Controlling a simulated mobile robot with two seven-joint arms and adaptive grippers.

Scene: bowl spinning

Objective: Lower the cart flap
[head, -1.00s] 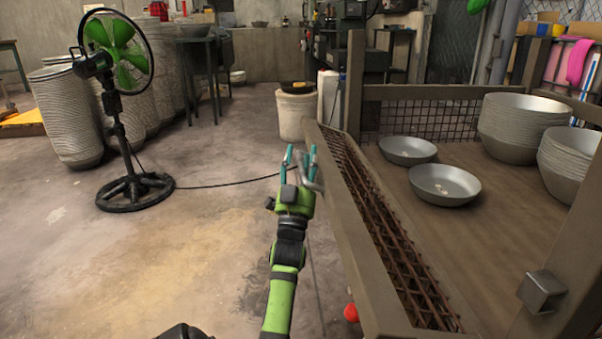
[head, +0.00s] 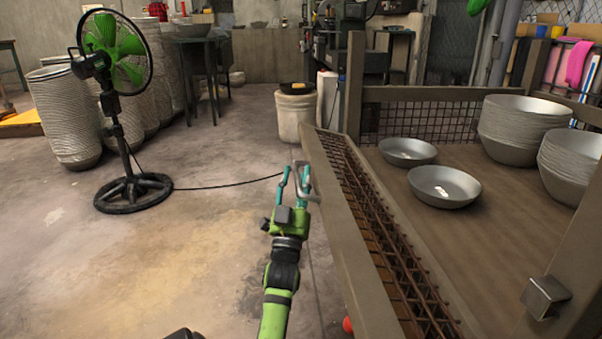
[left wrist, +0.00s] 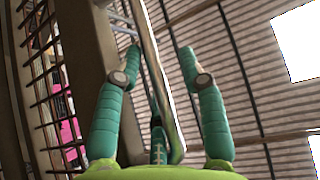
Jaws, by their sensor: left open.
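The cart flap (head: 352,225) is the long brown-framed mesh panel on the left side of the cart, leaning outward to the left. A grey bent metal handle (head: 308,185) is at its outer side near the far end. My left gripper (head: 293,175) is at this handle, with its teal fingers apart. In the left wrist view, a metal bar (left wrist: 152,70) passes between the open fingers (left wrist: 158,65), and the dark flap frame (left wrist: 98,70) is on the left. Whether a finger touches the bar cannot be told. My right gripper is not in view.
The cart bed (head: 400,200) holds two grey bowls (head: 445,186) and bowl stacks (head: 522,130). A green fan (head: 118,60) stands on the left, its cable across the floor. A bucket (head: 296,115) stands beyond the flap.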

